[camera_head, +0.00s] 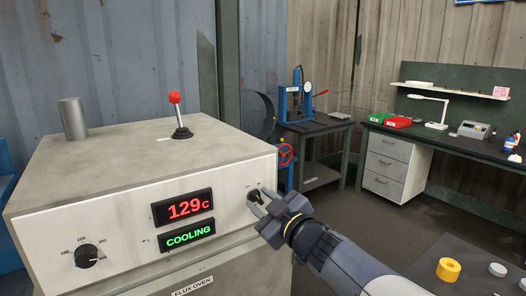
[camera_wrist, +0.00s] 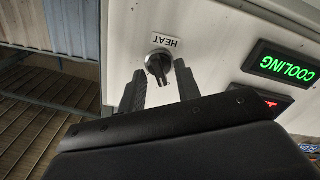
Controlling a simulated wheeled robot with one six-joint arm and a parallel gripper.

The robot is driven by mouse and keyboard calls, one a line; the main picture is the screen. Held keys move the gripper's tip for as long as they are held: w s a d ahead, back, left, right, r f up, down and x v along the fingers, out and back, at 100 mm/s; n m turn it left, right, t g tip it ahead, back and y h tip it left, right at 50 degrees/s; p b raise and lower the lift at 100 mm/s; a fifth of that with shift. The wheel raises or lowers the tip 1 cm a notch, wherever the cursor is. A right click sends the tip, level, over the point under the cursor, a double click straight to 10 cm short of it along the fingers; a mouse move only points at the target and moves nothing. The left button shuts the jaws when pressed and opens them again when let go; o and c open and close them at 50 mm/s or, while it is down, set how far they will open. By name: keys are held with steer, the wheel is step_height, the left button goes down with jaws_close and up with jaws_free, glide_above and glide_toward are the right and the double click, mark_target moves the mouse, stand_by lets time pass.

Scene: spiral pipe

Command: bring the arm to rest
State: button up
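My gripper (camera_head: 260,207) is at the right side of the flux oven's front panel (camera_head: 130,236), close to a small black HEAT knob (camera_head: 256,195). In the wrist view my gripper's two dark fingers (camera_wrist: 160,85) stand apart, one on each side of the HEAT knob (camera_wrist: 158,64). I cannot tell whether they touch it; nothing is seen held between them. The arm is stretched from the lower right toward the panel. The red display (camera_head: 184,207) reads 129C and the green one (camera_head: 188,234) reads COOLING.
The oven top carries a red-knobbed lever (camera_head: 178,115) and a metal cylinder (camera_head: 73,118). A dial (camera_head: 87,256) is at the panel's left. A blue press (camera_head: 300,95) and a workbench (camera_head: 395,165) stand behind. Floor between is clear.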

steer(key=v, duration=1.1)
steer(key=x, duration=1.1)
steer(key=shift+w+a, duration=0.3)
steer(key=shift+d+r+m+p, duration=0.1)
steer(key=shift+r+m+p, duration=0.1)
steer(key=shift+m+p, duration=0.55)
steer(key=shift+s+d+f+m+p, duration=0.1)
steer(key=shift+s+d+m+p, duration=0.55)
steer(key=shift+m+p, duration=0.85)
steer(key=shift+s+d+m+p, duration=0.5)
steer(key=shift+s+m+p, duration=0.4)
steer(key=shift+m, duration=1.15)
steer(key=shift+s+d+f+m+p, duration=0.1)
steer(key=shift+s+d+m+p, duration=0.55)
steer(key=shift+m+p, duration=0.85)
steer(key=shift+s+a+m, duration=0.1)
steer(key=shift+m, duration=0.2)
